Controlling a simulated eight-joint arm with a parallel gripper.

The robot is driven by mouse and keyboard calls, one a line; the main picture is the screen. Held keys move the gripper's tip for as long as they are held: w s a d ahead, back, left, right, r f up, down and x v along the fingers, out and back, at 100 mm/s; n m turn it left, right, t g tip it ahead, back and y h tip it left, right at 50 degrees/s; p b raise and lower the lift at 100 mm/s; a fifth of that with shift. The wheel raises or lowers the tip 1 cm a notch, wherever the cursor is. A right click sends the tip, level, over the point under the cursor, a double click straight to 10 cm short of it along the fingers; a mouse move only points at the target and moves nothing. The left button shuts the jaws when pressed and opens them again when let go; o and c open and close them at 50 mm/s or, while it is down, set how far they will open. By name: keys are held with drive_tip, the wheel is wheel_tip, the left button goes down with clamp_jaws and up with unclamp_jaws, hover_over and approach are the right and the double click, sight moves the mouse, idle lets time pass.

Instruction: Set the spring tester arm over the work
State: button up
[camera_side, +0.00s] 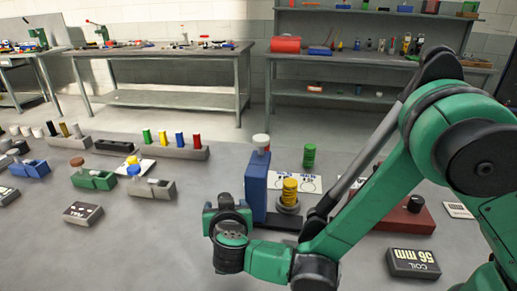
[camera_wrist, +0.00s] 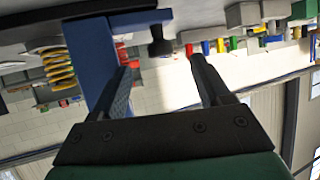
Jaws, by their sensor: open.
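A blue upright post (camera_side: 257,186), seemingly the spring tester's, stands on a dark base; it also shows in the wrist view (camera_wrist: 92,60). A pale-topped knob (camera_side: 261,141) shows at the post's top. A yellow coil spring (camera_side: 290,188) stands upright on a grey round seat right of the post, and shows in the wrist view (camera_wrist: 57,68). My gripper (camera_side: 227,203) is open and empty, left of the post. In the wrist view, its fingers (camera_wrist: 163,75) are apart, and the left one overlaps the post; contact cannot be told.
A green spring (camera_side: 309,155) stands on a white marked sheet (camera_side: 311,183) behind the yellow one. A "COIL 56 mm" block (camera_side: 413,263) and a dark red block (camera_side: 405,217) lie right. Blocks with coloured pegs (camera_side: 172,150) stand left. Open tabletop lies left of my gripper.

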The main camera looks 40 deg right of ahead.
sight(224, 193)
drive_tip(key=w+m+g, duration=0.1)
drive_tip(key=m+g, duration=0.1)
drive_tip(key=w+d+f+m+g, duration=0.1)
drive_tip(key=m+g, duration=0.1)
drive_tip(key=w+m+g+y, duration=0.1)
drive_tip(key=w+m+g, duration=0.1)
drive_tip(key=shift+w+d+f+m, duration=0.1)
drive_tip(key=shift+d+f+m, duration=0.05)
drive_tip(key=shift+d+m, duration=0.15)
drive_tip(key=r+m+g+y, duration=0.1)
drive_tip(key=r+m+g, duration=0.1)
drive_tip(key=r+m+g+y, duration=0.1)
drive_tip(key=m, duration=0.1)
drive_tip(key=r+m+g+y, duration=0.2)
drive_tip(key=shift+w+d+r+g, duration=0.3)
drive_tip(key=shift+w+d+r, duration=0.05)
drive_tip(key=shift+w, duration=0.05)
drive_tip(key=shift+f, duration=2.7)
clamp_jaws()
